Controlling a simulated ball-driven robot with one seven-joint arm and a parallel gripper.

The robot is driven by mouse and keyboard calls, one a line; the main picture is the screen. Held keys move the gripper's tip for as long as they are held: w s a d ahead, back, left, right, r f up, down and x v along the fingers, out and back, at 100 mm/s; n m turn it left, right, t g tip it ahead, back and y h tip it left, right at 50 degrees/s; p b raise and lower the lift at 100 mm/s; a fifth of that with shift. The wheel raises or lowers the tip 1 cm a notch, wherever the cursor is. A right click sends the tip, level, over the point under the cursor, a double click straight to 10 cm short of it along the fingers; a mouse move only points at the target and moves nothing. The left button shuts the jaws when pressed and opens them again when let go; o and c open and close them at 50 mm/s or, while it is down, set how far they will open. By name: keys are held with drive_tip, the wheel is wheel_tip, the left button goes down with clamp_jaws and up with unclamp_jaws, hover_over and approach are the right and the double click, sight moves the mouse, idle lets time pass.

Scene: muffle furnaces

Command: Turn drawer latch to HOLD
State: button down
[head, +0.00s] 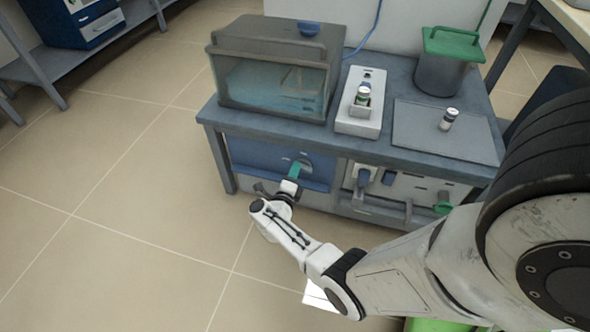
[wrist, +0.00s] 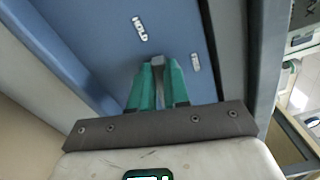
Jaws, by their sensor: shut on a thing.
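The blue drawer front (head: 254,158) is below the left part of the bench and also fills the wrist view (wrist: 92,40). My gripper (head: 295,171) is at the drawer front. In the wrist view its green fingers (wrist: 159,72) are shut on the grey drawer latch (wrist: 158,60), of which only a small part shows between the tips. A white HOLD label (wrist: 139,29) is on the drawer, above and left of the fingertips. A second small white label (wrist: 195,62) is to their right, too small to read. The fingers hide which way the latch points.
On the bench (head: 390,140) stand a glass-fronted box (head: 272,75), a white holder with a vial (head: 362,94), a flat grey plate with a second vial (head: 449,119), and a green-lidded pot (head: 446,66). Right of the drawer is a panel with handles (head: 388,178). The floor at left is clear.

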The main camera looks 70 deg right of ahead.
drive_tip(key=shift+f+n, duration=0.2)
drive_tip(key=shift+n, duration=1)
drive_tip(key=shift+f, duration=0.1)
drive_tip(key=c, duration=1.1)
unclamp_jaws()
drive_tip(key=a+p, duration=0.3)
drive_tip(key=a, duration=0.7)
drive_tip(key=shift+s+a, duration=0.4)
